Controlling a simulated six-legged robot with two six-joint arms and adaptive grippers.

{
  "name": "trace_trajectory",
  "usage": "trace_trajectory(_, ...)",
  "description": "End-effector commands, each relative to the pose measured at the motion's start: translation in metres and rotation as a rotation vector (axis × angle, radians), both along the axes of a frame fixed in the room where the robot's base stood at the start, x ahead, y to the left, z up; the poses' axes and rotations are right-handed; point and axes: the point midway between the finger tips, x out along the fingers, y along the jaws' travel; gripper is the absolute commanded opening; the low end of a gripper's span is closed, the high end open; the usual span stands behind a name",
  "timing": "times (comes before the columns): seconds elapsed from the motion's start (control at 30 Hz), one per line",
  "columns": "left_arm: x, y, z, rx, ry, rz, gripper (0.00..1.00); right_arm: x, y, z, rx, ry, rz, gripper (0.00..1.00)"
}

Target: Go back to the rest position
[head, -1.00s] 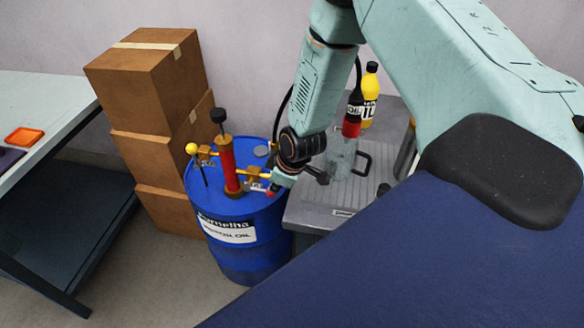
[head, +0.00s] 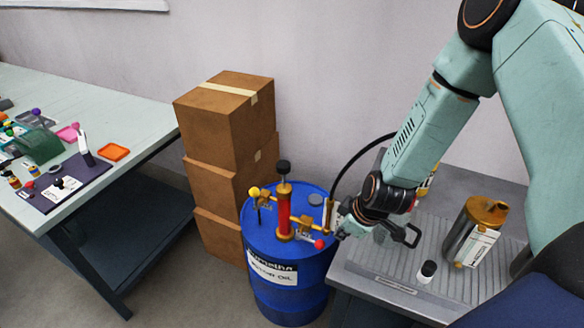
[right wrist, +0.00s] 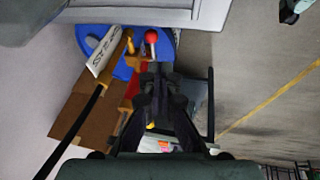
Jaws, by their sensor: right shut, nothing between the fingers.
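My right gripper (head: 345,228) is shut and empty. I cannot tell the exact gap to the pump. My left gripper is in neither view.
A metal can with a brass top (head: 487,213) and a small black-capped bottle (head: 427,272) stand on the bench. Stacked cardboard boxes (head: 222,125) stand behind the drum. A table with small items (head: 130,120) is at left.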

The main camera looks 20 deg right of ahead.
Motion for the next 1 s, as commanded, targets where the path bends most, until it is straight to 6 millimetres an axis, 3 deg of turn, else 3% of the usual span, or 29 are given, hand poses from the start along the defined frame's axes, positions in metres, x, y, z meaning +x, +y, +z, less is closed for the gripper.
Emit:
trace_trajectory(0.23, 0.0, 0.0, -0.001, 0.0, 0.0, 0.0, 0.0, 0.001, -0.001, 0.0, 0.025, -0.004, -0.073, 0.0)
trace_trajectory(0.37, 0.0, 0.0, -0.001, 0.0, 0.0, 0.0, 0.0, -0.001, 0.0, 0.002, 0.096, -0.019, -0.272, 0.0)
trace_trajectory(0.47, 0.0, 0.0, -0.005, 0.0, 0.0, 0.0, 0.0, -0.017, 0.011, -0.006, 0.156, -0.009, -0.432, 0.0)
trace_trajectory(0.57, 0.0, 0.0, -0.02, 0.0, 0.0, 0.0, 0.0, -0.047, 0.028, -0.032, 0.2, 0.033, -0.568, 0.0)
trace_trajectory(0.73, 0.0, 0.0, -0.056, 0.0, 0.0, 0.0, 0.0, -0.126, 0.06, -0.092, 0.22, 0.152, -0.75, 0.0)
trace_trajectory(0.9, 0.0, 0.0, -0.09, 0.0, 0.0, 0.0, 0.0, -0.205, 0.08, -0.14, 0.163, 0.284, -0.775, 0.0)
trace_trajectory(1.0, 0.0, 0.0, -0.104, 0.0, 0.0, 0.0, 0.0, -0.239, 0.085, -0.158, 0.117, 0.35, -0.731, 0.0)
